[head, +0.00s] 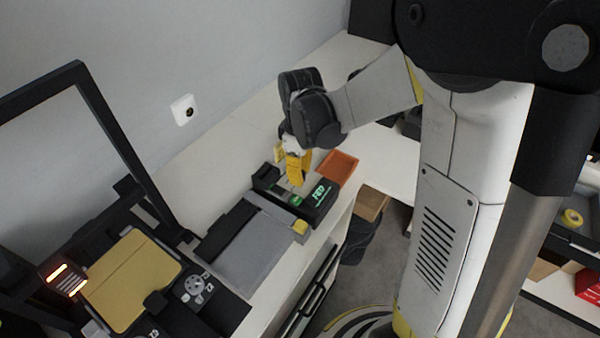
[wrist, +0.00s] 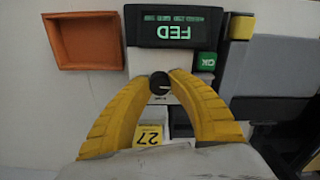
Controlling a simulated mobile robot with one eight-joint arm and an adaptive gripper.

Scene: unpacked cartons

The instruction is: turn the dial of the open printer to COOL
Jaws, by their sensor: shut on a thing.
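Below the display, on a pale panel, is a small black dial (wrist: 160,82) with a white mark. My gripper (head: 299,182) reaches down over this unit. Its yellow fingers close on the dial from both sides in the wrist view. The dial's printed labels are too small to read. A green OK button (wrist: 206,61) sits beside the display.
An orange tray (head: 340,167) stands right beside the unit. A grey flat panel (head: 245,250) with a yellow block adjoins it on the left. Farther left is a black-framed machine with a yellow plate (head: 130,280), a glowing orange bar and a round control (head: 194,288).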

